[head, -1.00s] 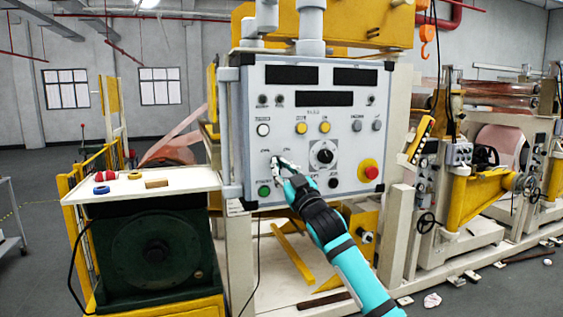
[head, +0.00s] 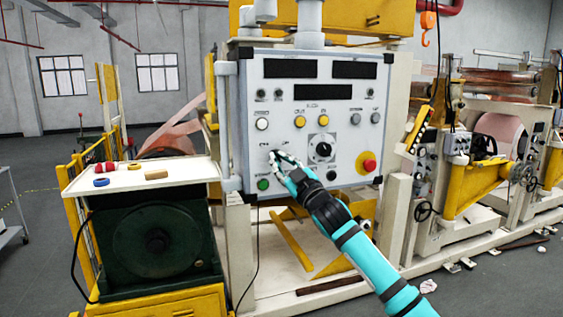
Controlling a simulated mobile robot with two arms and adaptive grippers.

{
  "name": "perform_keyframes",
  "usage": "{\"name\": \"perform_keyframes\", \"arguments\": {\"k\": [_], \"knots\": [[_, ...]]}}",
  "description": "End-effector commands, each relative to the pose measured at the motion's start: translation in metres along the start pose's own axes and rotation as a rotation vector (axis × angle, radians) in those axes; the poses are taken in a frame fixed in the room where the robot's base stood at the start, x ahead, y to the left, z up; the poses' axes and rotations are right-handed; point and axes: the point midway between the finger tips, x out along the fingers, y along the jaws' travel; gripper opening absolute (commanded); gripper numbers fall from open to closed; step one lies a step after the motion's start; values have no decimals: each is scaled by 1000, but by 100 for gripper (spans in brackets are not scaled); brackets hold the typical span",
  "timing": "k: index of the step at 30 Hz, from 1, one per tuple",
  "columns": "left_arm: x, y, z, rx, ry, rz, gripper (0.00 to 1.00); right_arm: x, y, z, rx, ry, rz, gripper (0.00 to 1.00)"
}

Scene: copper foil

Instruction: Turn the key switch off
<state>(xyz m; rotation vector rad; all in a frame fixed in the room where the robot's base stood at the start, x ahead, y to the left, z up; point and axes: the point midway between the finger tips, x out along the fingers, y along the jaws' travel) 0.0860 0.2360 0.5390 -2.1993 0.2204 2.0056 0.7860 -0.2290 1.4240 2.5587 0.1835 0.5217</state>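The grey control panel (head: 225,90) faces me on the machine, with several lamps, buttons and displays. My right gripper (head: 279,158) is at its lower left part, its fingertips over the spot below two small labels. The fingers and hand cover that spot, so the key switch is not clearly seen and I cannot tell its position. The fingers look close together, but their gap and any contact are too small to tell. A black rotary knob (head: 323,149) is to the right of the gripper. My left gripper is out of view.
A green button (head: 263,184) is just below left of the fingertips and a red emergency button (head: 368,165) on yellow is to the right. A white-topped table (head: 190,168) with tape rolls stands at left. Yellow machine frames (head: 480,190) fill the right.

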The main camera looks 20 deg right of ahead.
Motion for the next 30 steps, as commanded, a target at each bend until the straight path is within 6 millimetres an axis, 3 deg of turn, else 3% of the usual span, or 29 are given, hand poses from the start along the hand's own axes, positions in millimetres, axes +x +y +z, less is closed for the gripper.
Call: {"name": "perform_keyframes", "arguments": {"k": [1, 4, 16, 30], "knots": [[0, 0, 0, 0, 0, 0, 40, 0, 1, 0, 0, 0, 1, 15], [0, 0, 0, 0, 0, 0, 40, 0, 0, 0, 1, 1, 1, 28], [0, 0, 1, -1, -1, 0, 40, -9, 0, 1, 3, 1, 0, 28], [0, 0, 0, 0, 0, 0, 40, -99, -1, 1, 1, -1, -1, 28]]}}
